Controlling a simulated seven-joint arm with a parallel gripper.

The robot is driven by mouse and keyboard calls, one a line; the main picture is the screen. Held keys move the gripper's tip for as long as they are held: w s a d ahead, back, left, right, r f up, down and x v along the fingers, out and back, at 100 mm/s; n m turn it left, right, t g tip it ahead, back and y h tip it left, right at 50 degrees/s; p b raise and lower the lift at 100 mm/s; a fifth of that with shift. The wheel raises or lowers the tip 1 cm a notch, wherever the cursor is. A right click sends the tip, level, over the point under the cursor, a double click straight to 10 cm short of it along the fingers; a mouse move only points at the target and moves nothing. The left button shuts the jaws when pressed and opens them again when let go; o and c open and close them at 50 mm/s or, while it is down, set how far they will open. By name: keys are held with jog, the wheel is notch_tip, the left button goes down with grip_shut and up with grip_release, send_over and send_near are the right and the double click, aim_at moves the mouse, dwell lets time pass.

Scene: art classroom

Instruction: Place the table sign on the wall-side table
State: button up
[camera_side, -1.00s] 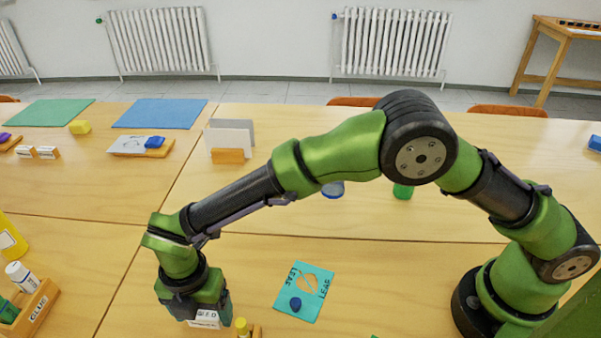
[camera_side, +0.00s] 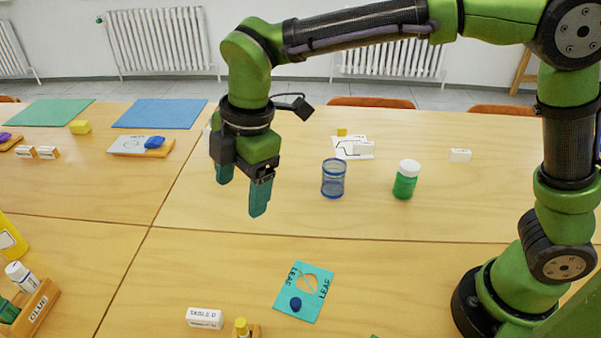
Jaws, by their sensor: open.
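The table sign (camera_side: 205,318), a small white block lettered "TABLE D", stands on the near table (camera_side: 180,270) at the bottom of the view. The wall-side table (camera_side: 480,210) lies beyond the seam, toward the radiators. My gripper (camera_side: 242,190) hangs above the left part of the wall-side table, fingers pointing down. Its two teal fingers are apart with nothing between them. It is well above and beyond the sign, not touching it.
A blue mesh cup (camera_side: 333,179) and a green jar with white lid (camera_side: 404,180) stand on the wall-side table. A teal leaf card (camera_side: 304,292) and yellow-capped glue (camera_side: 242,326) lie near the sign. A glue rack (camera_side: 35,308) is at lower left.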

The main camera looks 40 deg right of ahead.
jog(key=s+d+r+m+t+y, duration=0.1)
jog(key=s+d+r+m, duration=0.15)
jog(key=d+m, duration=0.35)
jog(key=s+d+r+m+t, duration=0.1)
jog(key=s+d+r+m, duration=0.2)
jog(key=d, duration=0.5)
jog(key=s+d+f+m+t, duration=0.2)
jog(key=s+d+m, duration=0.6)
jog(key=m, duration=0.5)
jog(key=shift+d+f+m+t+h, duration=0.35)
jog(key=shift+d+t, duration=0.55)
jog(key=shift+d, duration=0.35)
jog(key=shift+r, duration=0.1)
